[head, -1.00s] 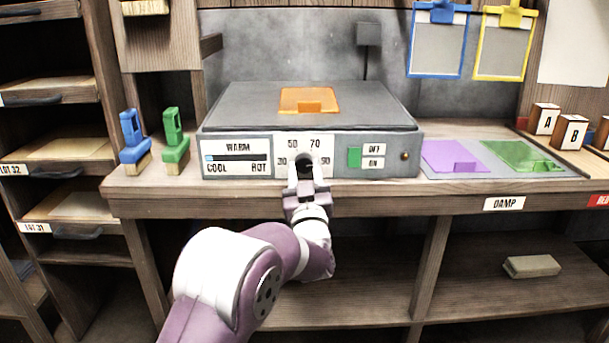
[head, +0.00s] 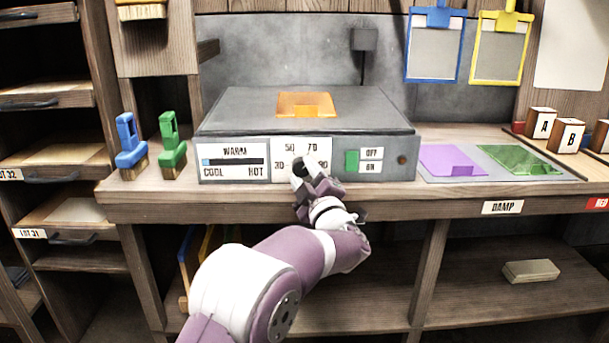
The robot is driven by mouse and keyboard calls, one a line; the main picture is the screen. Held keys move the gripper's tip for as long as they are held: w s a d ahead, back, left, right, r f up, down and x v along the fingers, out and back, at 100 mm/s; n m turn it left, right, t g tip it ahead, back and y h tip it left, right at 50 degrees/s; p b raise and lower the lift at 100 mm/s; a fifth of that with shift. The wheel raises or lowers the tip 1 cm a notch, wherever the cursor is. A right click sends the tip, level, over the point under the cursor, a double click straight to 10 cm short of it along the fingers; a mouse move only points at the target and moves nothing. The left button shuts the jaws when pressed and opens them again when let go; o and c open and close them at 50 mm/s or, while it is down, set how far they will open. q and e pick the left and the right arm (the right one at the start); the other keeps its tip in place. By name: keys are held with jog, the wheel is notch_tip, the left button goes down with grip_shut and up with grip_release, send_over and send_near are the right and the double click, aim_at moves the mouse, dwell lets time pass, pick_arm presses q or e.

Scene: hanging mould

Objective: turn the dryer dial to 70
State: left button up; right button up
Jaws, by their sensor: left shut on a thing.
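The dryer (head: 225,126) is a grey box on the wooden bench, with an orange mould piece (head: 305,104) on its top. Its front has a white dial plate (head: 314,150) marked 30, 50, 70 and 90. The dark dial (head: 299,168) shows only in part, at the lower middle of the plate. My left gripper (head: 304,173) is shut on the dial, with its wrist tilted to the lower right. The gripper hides most of the dial and its pointer, so I cannot tell which number it points to. My right gripper is not in view.
A warmth gauge (head: 235,160) and a green switch (head: 352,160) flank the dial plate. Blue (head: 130,146) and green (head: 171,144) brushes stand left of the dryer. Purple (head: 451,160) and green (head: 522,159) sheets lie on the right. Lettered blocks (head: 541,122) stand at the far right.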

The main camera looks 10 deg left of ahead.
pick_arm(q)
jog(key=shift+n, duration=0.7)
jog(key=o, duration=1.1)
jog(key=shift+c, duration=0.2)
jog(key=shift+d, duration=0.1)
jog(key=p+v, duration=0.3)
jog(key=v, duration=0.9)
jog(key=shift+s+d, duration=0.25)
